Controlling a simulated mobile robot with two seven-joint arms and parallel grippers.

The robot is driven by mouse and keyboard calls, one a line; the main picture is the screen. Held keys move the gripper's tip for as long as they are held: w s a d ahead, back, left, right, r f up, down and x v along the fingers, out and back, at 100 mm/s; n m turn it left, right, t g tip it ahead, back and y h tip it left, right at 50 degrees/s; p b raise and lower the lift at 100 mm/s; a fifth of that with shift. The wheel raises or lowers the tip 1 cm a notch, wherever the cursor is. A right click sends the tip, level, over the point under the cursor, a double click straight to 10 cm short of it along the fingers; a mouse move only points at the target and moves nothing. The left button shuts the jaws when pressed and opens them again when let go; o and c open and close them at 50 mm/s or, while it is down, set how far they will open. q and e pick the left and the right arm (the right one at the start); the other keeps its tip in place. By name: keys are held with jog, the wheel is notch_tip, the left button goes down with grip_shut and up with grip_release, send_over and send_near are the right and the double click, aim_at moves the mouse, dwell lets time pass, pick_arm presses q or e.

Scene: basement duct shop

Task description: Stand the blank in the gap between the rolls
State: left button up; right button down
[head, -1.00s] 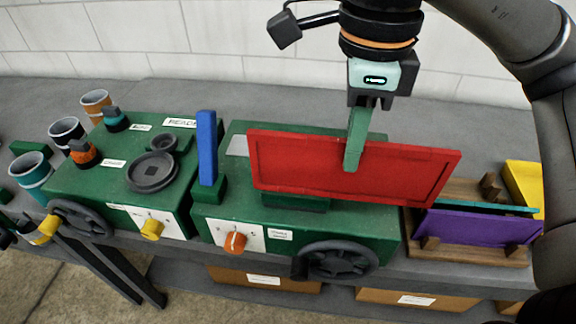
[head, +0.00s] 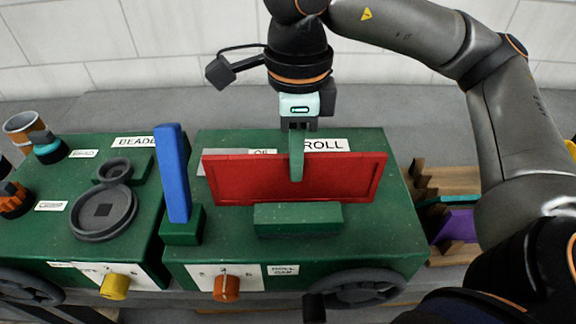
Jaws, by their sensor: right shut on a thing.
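The blank is a red rectangular panel (head: 240,182), upright with its long side level, above the green roll machine (head: 380,225). My right gripper (head: 297,172) is shut on the blank near its middle, from above. A low green block (head: 298,219) on the machine stands in front of the blank's lower edge. Whether the blank touches the machine top, and the gap behind that block, are hidden. My left gripper is not in view.
A blue upright bar (head: 174,175) stands in a green base left of the blank. The beader machine (head: 130,240) with dark discs (head: 103,212) is further left. A wooden rack (head: 448,182) with a purple panel (head: 458,226) is at right. A black handwheel (head: 360,287) is in front.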

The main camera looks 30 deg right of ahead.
jog(key=shift+s+f, duration=0.15)
jog(key=shift+f, duration=0.35)
jog(key=shift+s+f, duration=0.1)
jog(key=c, duration=0.9)
grip_release()
